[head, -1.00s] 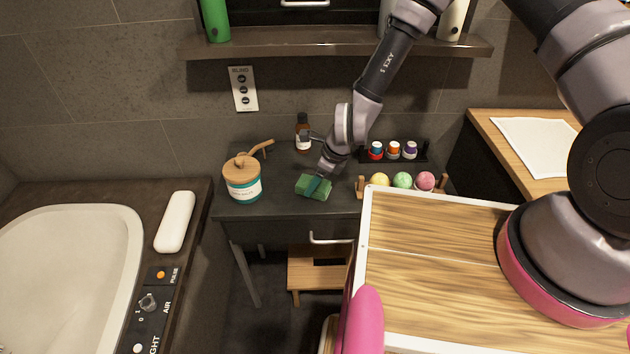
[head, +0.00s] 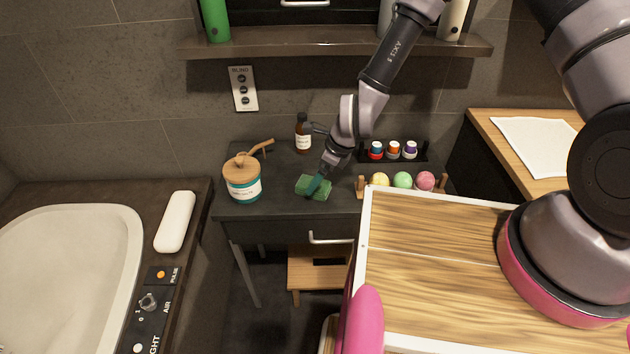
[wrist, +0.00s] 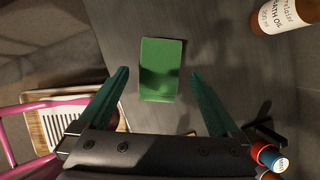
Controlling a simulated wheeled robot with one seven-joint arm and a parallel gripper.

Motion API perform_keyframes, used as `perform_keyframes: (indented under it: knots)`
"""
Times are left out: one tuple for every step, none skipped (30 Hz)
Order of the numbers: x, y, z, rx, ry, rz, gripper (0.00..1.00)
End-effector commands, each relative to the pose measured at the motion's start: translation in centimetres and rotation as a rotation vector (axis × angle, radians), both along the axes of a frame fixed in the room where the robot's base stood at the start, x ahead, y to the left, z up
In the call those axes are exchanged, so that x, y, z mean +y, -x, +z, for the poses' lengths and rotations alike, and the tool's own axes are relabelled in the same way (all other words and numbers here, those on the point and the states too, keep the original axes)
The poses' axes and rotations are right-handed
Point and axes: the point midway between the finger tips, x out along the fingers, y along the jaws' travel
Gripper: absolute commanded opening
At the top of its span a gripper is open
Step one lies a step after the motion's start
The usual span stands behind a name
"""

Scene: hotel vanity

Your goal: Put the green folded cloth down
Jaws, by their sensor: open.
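The green folded cloth (head: 325,193) lies on the dark vanity top (head: 285,200), near its front edge. In the wrist view the cloth (wrist: 161,70) shows as a green rectangle, flat on the dark surface. My gripper (head: 315,185) is just above the cloth in the head view and hides part of it. In the wrist view my gripper (wrist: 157,75) has its two teal fingers spread wide, one on each side of the cloth, with gaps between fingers and cloth. Nothing is held between them.
A teal jar with a wooden lid (head: 243,180) stands left of the cloth. A brown bottle (head: 303,134) stands behind it. Coloured balls (head: 403,180) sit in a wooden holder to the right, with small capped bottles (head: 393,150) behind. Bare top lies between jar and cloth.

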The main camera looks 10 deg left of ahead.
Motion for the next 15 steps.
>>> perform_keyframes:
  knots:
    - [-0.4,-0.1,1.2,-0.003,-0.001,-0.001,0.99]
    - [-0.7,0.0,1.8,-0.003,-0.002,-0.001,0.99]
    - [-1.1,0.0,2.7,-0.003,-0.001,-0.001,0.99]
    - [-1.3,0.1,3.3,-0.004,0.000,-0.001,0.99]
    - [-1.6,0.1,3.9,-0.004,0.000,-0.001,0.99]
    - [-1.9,0.1,4.7,-0.004,0.000,-0.002,0.99]
    - [-2.1,0.2,5.2,-0.003,0.000,0.000,0.99]
    - [-2.3,0.3,5.7,-0.003,0.000,0.000,0.99]
    - [-2.6,0.3,6.4,-0.003,0.000,0.000,0.99]
    - [-2.8,0.3,6.7,-0.002,-0.001,-0.001,0.99]
    - [-2.9,0.4,7.1,-0.002,-0.001,-0.002,0.99]
    - [-3.1,0.4,7.6,-0.001,0.000,-0.002,0.99]
    - [-3.2,0.4,7.8,-0.001,0.000,-0.002,0.99]
    - [-3.3,0.4,8.1,-0.002,-0.001,-0.002,0.99]
    - [-3.4,0.5,8.3,-0.001,0.000,-0.001,0.99]
